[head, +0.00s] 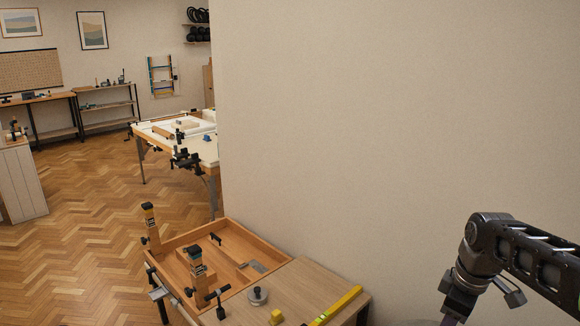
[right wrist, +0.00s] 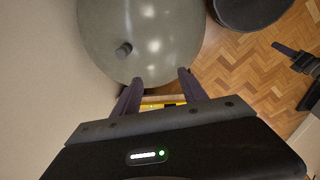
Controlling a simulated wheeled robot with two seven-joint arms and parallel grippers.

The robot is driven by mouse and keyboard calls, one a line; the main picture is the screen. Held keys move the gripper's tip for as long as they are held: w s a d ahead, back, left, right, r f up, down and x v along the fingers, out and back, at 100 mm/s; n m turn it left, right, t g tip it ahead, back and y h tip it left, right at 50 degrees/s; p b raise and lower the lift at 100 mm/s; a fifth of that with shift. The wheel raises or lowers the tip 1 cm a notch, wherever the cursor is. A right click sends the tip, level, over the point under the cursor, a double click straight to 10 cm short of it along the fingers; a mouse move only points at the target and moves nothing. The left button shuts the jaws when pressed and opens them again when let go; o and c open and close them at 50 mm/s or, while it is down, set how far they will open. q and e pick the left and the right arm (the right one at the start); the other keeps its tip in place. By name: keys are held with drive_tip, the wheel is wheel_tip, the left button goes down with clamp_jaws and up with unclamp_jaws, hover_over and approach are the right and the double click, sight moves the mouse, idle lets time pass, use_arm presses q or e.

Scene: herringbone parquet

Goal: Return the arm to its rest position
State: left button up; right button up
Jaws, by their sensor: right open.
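My right arm (head: 515,255) comes in from the right edge in the head view, bent, with its wrist pointing down beside the wall. Its gripper is mostly cut off by the bottom edge there. In the right wrist view my right gripper (right wrist: 160,78) has its two dark purple fingers apart, with nothing held between them. A strip of yellow (right wrist: 168,104) shows between the finger bases, and I cannot tell how far off it is. My left arm and gripper are not in view.
A workbench (head: 318,278) with a wooden tray section stands low in front of the wall (head: 400,120). On it are clamps (head: 197,268), a round metal knob piece (head: 257,296) and a yellow level (head: 338,305). Another table (head: 207,150) stands farther back. Parquet floor (head: 90,210) is open at left.

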drive_tip(key=w+a+f+m+t+y+b, duration=0.25)
drive_tip(key=w+a+f+m, duration=0.35)
drive_tip(key=a+f, duration=0.65)
drive_tip(key=s+a+f+m+b, duration=0.1)
drive_tip(key=a+f, duration=0.1)
drive_tip(key=f, duration=0.5)
drive_tip(key=s+a+f+m, duration=0.1)
drive_tip(key=a+f, duration=0.2)
drive_tip(key=f, duration=0.3)
drive_tip(key=s+a+f+g+b, duration=0.1)
drive_tip(key=s+a+f+b, duration=0.1)
drive_tip(key=s+a+f, duration=0.2)
drive_tip(key=s+a+f+m+g+y+b, duration=0.1)
drive_tip(key=s+a+f, duration=0.3)
drive_tip(key=s+f, duration=0.7)
drive_tip(key=s+a+f+m+g+b, duration=0.1)
drive_tip(key=s+a+f+b, duration=0.2)
drive_tip(key=s+f, duration=0.4)
drive_tip(key=s+a, duration=0.1)
drive_tip(key=s, duration=0.1)
drive_tip(key=shift+s+a+f+g+y, duration=0.3)
drive_tip(key=shift+a+f+g+y, duration=0.05)
drive_tip(key=shift+a+f, duration=0.05)
